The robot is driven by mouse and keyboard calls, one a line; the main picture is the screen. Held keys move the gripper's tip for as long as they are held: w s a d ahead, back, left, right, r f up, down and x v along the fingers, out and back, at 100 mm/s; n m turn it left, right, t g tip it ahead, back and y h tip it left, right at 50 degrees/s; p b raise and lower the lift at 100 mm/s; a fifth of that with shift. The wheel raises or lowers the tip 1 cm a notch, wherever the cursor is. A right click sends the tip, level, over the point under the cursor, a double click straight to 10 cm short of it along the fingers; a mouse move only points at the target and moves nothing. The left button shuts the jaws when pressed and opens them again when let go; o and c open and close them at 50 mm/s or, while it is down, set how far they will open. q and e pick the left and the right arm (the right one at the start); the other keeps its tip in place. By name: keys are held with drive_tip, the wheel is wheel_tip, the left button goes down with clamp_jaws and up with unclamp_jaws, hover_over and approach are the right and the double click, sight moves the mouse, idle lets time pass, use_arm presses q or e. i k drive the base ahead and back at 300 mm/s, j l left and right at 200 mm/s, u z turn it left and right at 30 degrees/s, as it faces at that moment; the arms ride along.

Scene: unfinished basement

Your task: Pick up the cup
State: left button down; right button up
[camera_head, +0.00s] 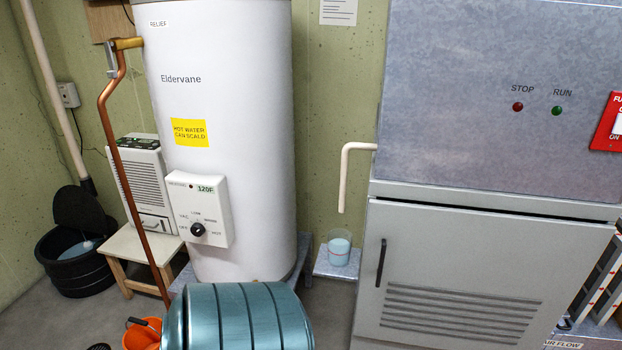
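The cup (339,248) is small and clear, with pale blue in it and a thin reddish line around it. It stands upright on a small grey shelf (323,267) between the water heater and the grey cabinet, below the end of a cream bent pipe (344,180). Neither of my grippers is in view, so their place relative to the cup does not show.
A white water heater (227,80) stands left of the cup, and a large grey cabinet (450,262) stands right. A teal ribbed cylinder (240,318) fills the bottom centre. A dehumidifier-like unit (140,180) rests on a stool (139,243). Bare floor shows below the shelf.

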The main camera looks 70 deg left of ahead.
sight(340, 241)
drive_tip(key=u, duration=3.75)
drive_tip(key=z, duration=1.7)
drive_tip(key=i+j+u, duration=0.1)
drive_tip(key=j, duration=0.2)
drive_tip(key=i+j, duration=0.15)
drive_tip(key=j, duration=0.15)
drive_tip(key=u, duration=0.05)
